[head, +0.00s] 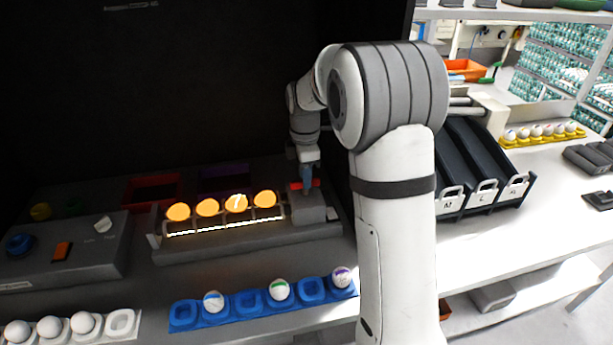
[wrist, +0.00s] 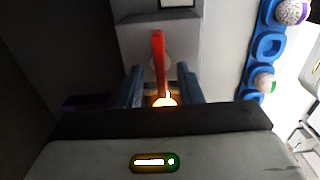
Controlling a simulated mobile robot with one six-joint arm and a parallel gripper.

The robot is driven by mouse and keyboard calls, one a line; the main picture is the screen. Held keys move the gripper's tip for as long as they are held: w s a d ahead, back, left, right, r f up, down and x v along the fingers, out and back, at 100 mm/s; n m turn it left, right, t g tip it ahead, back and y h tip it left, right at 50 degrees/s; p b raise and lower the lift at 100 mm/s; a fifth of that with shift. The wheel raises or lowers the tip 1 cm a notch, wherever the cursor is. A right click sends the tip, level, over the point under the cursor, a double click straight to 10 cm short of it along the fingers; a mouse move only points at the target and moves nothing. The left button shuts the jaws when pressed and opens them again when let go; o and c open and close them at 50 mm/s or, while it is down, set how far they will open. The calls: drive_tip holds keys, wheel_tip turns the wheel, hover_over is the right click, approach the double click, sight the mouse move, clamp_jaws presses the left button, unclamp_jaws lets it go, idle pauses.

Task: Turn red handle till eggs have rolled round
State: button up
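The red handle (head: 314,183) is at the right end of the egg roller stand (head: 240,243). Several eggs (head: 236,204) glow orange in a row on the lit stand; one bears a white mark. My gripper (head: 306,176) reaches down over the handle from above. In the wrist view the red handle (wrist: 159,62) stands between the two blue fingers of my gripper (wrist: 160,84), with a gap on each side. The fingers are open around it. The handle's lower end is hidden behind a bright glow and my gripper body.
A blue tray (head: 234,314) with several eggs lies in front, with a white egg tray (head: 122,338) at left. A control box (head: 80,255) with knobs stands left of the stand. Dark sorting chutes (head: 482,165) are at right. Dark walls enclose the back.

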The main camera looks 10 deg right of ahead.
drive_tip(key=shift+f, duration=0.7)
